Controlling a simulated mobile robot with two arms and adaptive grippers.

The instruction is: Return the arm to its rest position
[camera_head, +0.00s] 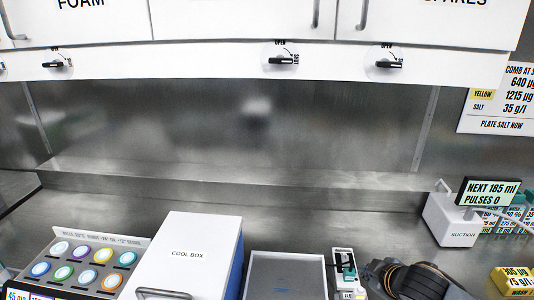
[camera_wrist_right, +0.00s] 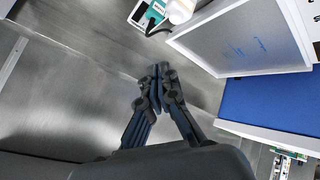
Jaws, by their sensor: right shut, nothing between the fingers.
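My right gripper (camera_head: 378,272) shows at the bottom edge of the head view, right of centre, dark grey with orange marks on the arm. In the right wrist view the gripper (camera_wrist_right: 158,76) has its fingertips together with nothing between them, over the bare steel counter (camera_wrist_right: 75,85). The rest of the arm is cut off by the lower edge of the head view. My left gripper is in neither view.
A grey tray (camera_head: 252,288) and a small device (camera_head: 343,262) stand just left of my right gripper. The cool box (camera_head: 188,252) and a rack of coloured caps (camera_head: 95,287) are further left. A suction unit (camera_head: 447,222) stands at the right. The back counter is clear.

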